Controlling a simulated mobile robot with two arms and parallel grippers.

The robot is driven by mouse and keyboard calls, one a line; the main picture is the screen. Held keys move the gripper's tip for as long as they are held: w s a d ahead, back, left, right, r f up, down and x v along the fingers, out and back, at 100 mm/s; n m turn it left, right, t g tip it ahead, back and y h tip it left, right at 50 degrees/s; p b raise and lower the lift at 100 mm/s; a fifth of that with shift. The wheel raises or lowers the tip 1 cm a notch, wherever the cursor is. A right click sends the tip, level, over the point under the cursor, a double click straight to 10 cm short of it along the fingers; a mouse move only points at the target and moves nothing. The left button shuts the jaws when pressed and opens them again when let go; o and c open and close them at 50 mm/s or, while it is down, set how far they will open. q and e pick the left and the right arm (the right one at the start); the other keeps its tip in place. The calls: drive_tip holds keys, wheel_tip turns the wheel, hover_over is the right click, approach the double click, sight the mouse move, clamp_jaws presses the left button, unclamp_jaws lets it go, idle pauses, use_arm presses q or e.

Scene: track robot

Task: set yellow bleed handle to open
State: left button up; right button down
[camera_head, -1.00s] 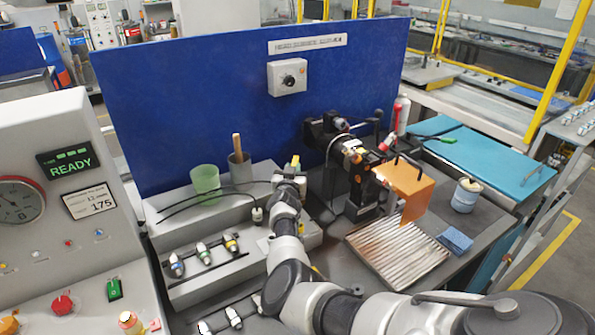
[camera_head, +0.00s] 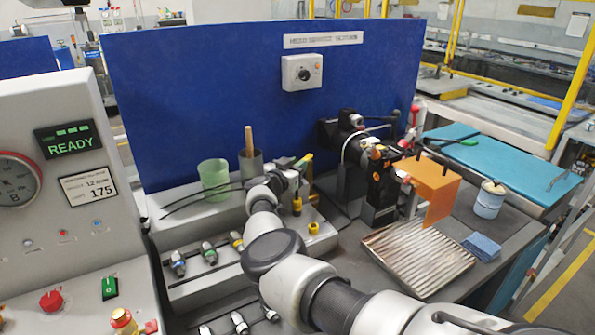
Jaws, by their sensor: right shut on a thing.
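A small yellow bleed handle (camera_head: 305,160) shows at the far end of my right arm, above the grey stepped block on the bench, and it looks slanted. My right gripper (camera_head: 298,174) is at the handle and shut on it; the fingers are small and partly hidden by my wrist. Other yellow parts show just below, a yellow fitting (camera_head: 297,205) and a yellow cap (camera_head: 313,228) on the block. The handle's pivot and its open mark cannot be made out. My left gripper is not in view.
A green cup (camera_head: 214,176) and a grey cup (camera_head: 250,165) with a wooden handle stand left of the gripper. A blue panel (camera_head: 200,90) rises behind. A black fixture with an orange guard (camera_head: 433,185) stands to the right, beside a ribbed tray (camera_head: 415,250).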

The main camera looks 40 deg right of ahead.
drive_tip(key=shift+r, duration=0.2)
drive_tip(key=c, duration=1)
unclamp_jaws()
drive_tip(key=shift+f, duration=0.1)
wheel_tip(320, 180, up, 4)
drive_tip(key=shift+r, duration=0.2)
drive_tip(key=s+d+r, duration=0.1)
drive_tip(key=s+r, duration=0.1)
drive_tip(key=s, duration=0.1)
drive_tip(key=s+d+r, duration=0.2)
drive_tip(key=s, duration=0.2)
drive_tip(key=s+d+r, duration=0.2)
drive_tip(key=s, duration=0.1)
drive_tip(key=shift+s+r+p, duration=0.2)
drive_tip(key=shift+r+p, duration=0.1)
